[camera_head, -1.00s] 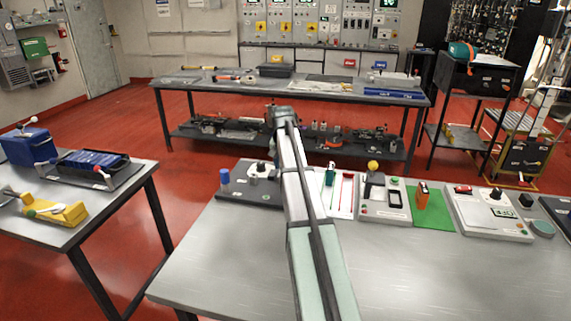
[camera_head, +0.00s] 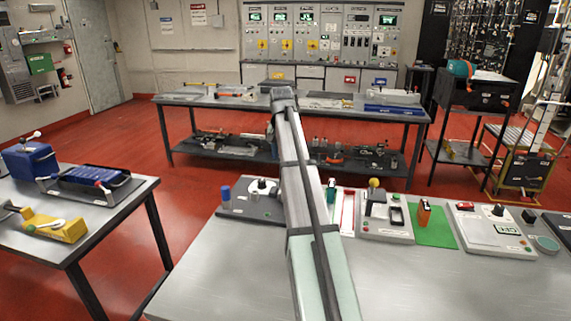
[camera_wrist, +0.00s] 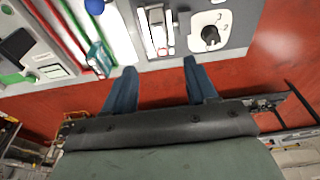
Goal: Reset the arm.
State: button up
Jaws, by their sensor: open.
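My gripper (camera_wrist: 160,66) is open and empty in the wrist view. Its two dark blue fingers stand apart, with red floor and the bench edge behind them. In the head view my raised arm hides most of it. On the near bench, a green battery (camera_head: 331,191) stands at a white and red tray (camera_head: 348,210); the battery also shows in the wrist view (camera_wrist: 100,58), left of the fingers. An orange battery (camera_head: 424,213) stands upright on a green mat (camera_head: 436,234). A tester with a yellow ball knob (camera_head: 374,184) stands between them.
A dark board with a blue cylinder (camera_head: 226,196) is left of my arm. A meter box (camera_head: 490,230) is at the right. The front of the near bench (camera_head: 440,285) is clear. A side table (camera_head: 110,205) holds blue and yellow devices.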

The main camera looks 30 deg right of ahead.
jog(key=shift+s+a+r, duration=0.1)
jog(key=shift+s+r, duration=0.05)
jog(key=shift+r, duration=0.55)
